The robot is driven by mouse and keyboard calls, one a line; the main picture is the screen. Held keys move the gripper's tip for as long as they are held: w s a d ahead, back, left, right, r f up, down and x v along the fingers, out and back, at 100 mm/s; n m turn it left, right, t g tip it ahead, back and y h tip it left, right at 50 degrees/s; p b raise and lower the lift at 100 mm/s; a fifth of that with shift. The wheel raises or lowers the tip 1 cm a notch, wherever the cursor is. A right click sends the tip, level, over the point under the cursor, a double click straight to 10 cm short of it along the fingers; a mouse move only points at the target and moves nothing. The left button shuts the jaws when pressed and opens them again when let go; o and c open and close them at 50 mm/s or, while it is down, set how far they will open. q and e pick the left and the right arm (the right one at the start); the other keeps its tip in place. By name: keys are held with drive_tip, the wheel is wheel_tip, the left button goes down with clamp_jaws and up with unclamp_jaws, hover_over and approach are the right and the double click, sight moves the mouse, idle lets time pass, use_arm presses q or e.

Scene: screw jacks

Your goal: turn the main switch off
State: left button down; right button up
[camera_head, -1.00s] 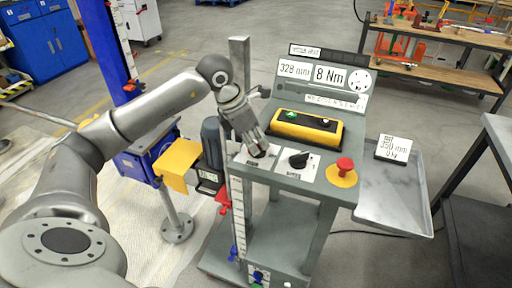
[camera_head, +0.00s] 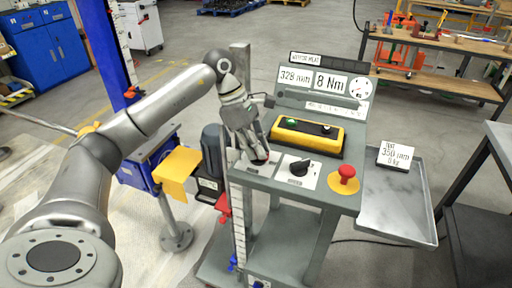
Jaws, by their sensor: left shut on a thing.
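The control desk (camera_head: 290,192) stands in the middle with a sloping grey top. At its left front corner a white plate carries a small red and dark switch (camera_head: 262,158), probably the main switch, mostly hidden by my fingers. My left gripper (camera_head: 256,157) reaches down over this plate from the upper left and is shut on the switch. The switch's exact position and the plate's markings are hidden. To its right is a black rotary knob (camera_head: 299,167) on its own white plate. My right gripper is not in view.
A red mushroom button (camera_head: 346,172) on a yellow base sits right of the knob. A yellow pendant box (camera_head: 307,136) lies behind, below a panel reading 328 mm and 8 Nm. A grey tray (camera_head: 398,205) adjoins on the right. A blue jack column (camera_head: 105,50) stands left.

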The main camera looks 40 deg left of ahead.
use_arm(q)
drive_tip(key=shift+s+d+f, duration=0.1)
drive_tip(key=shift+f, duration=0.15)
drive_tip(key=c, duration=1.5)
unclamp_jaws()
drive_tip(key=shift+r, duration=0.15)
drive_tip(key=shift+a+r, duration=0.2)
drive_tip(key=shift+r, duration=0.1)
drive_tip(key=v, duration=1.1)
drive_tip(key=shift+w+r, duration=0.15)
drive_tip(key=shift+w, duration=0.05)
